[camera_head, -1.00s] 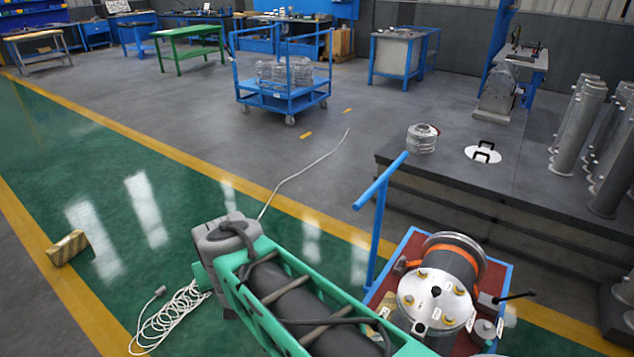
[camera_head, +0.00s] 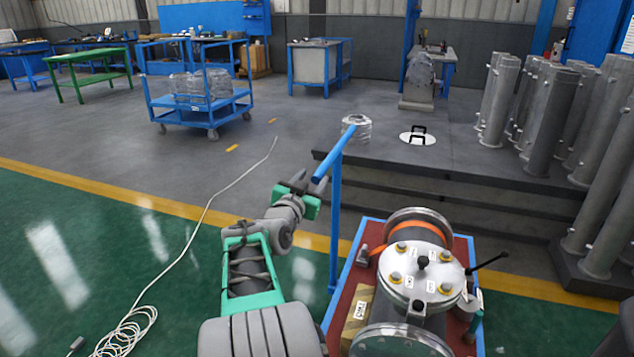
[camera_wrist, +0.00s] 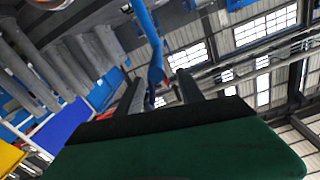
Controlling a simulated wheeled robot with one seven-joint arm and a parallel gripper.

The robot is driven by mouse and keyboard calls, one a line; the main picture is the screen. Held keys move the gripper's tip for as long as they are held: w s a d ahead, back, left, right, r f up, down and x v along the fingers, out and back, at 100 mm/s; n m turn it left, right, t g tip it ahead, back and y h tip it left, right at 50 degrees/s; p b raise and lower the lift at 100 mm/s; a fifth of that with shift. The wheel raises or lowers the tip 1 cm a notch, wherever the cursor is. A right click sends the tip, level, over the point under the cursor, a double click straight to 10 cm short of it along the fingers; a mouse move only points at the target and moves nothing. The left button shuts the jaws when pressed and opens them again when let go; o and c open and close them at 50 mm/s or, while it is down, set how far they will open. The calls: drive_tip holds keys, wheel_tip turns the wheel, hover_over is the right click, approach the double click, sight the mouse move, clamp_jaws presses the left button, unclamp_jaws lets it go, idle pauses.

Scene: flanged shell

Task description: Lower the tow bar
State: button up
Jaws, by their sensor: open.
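The blue tow bar (camera_head: 335,215) stands upright at the back left of a red-topped cart (camera_head: 462,245). Its crosspiece (camera_head: 340,140) slants across its top. My green and grey gripper (camera_head: 308,188) is open at the lower, near end of the crosspiece. In the wrist view the blue bar (camera_wrist: 147,30) runs down towards the gap between the two dark fingers of my gripper (camera_wrist: 160,88). I cannot tell whether the fingers touch the bar. The fingers hide part of the bar there.
A flanged metal shell (camera_head: 420,272) lies on the cart, with a black lever at its right. A dark stepped platform (camera_head: 450,175) with steel cylinders (camera_head: 500,100) stands behind. A white cable (camera_head: 190,240) lies on the floor at left. The green floor there is otherwise clear.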

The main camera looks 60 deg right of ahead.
sight(322, 171)
drive_tip(key=shift+s+d+f+b, duration=0.15)
drive_tip(key=shift+f+b, duration=0.15)
drive_tip(key=shift+f, duration=0.25)
drive_tip(key=d, duration=0.2)
drive_tip(key=w+d, duration=0.1)
drive_tip(key=d, duration=0.4)
drive_tip(key=shift+w+d+b, duration=0.15)
drive_tip(key=shift+d+b, duration=0.1)
drive_tip(key=shift+b, duration=0.15)
clamp_jaws()
idle(0.5)
